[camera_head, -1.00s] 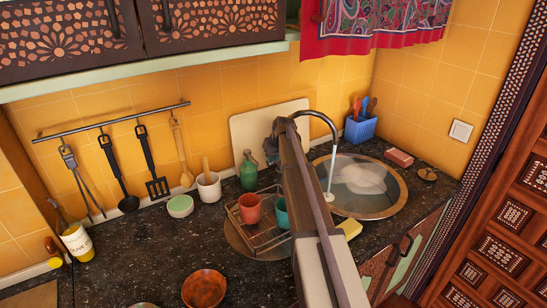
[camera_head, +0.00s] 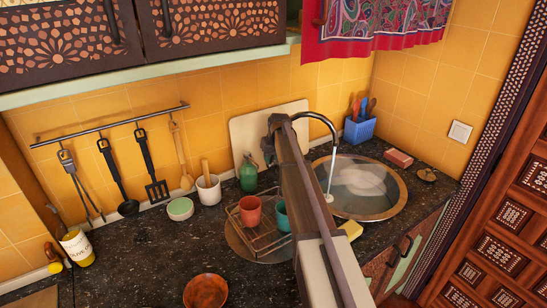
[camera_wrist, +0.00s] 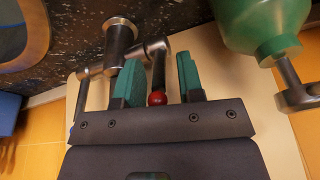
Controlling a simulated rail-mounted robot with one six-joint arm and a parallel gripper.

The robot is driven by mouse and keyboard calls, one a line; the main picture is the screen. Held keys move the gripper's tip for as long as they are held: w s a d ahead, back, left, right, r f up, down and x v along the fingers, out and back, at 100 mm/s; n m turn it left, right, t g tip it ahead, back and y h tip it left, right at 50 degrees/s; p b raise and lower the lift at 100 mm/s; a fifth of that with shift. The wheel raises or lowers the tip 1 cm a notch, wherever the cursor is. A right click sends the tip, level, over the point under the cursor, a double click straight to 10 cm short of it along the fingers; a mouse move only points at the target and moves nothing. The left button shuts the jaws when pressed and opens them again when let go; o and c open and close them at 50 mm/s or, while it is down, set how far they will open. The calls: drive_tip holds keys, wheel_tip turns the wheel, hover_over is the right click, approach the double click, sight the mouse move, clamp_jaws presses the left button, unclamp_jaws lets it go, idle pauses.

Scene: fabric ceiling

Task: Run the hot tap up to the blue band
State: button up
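The metal tap (camera_head: 318,117) stands behind the sink (camera_head: 400,192), and a thin stream of water falls from its spout. In the wrist view, a lever with a red ball end (camera_wrist: 157,98) sticks out from the metal tap body (camera_wrist: 120,40). My gripper (camera_wrist: 158,82) has two green-padded fingers, one on each side of this lever, with visible gaps to both. In the head view my gripper (camera_head: 274,135) is at the tap's left, partly hidden by my arm. Water lies in the basin. I cannot make out a blue band.
A green bottle (camera_head: 248,173) stands left of the tap, close beside my gripper in the wrist view (camera_wrist: 265,20). A rack (camera_head: 262,238) with a red cup (camera_head: 250,210) and a teal cup (camera_head: 281,217) sits in front. A board leans behind; a blue utensil holder (camera_head: 360,130) stands right.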

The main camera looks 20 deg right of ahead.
drive_tip(key=shift+o, duration=0.2)
drive_tip(key=p+v, duration=1)
drive_tip(key=shift+r, duration=0.4)
drive_tip(key=shift+t, duration=0.7)
drive_tip(key=b+x, duration=0.3)
drive_tip(key=s+b+x, duration=0.1)
drive_tip(key=b+x, duration=0.7)
drive_tip(key=shift+s+f, duration=0.25)
drive_tip(key=shift+f, duration=0.05)
drive_tip(key=shift+r, duration=0.15)
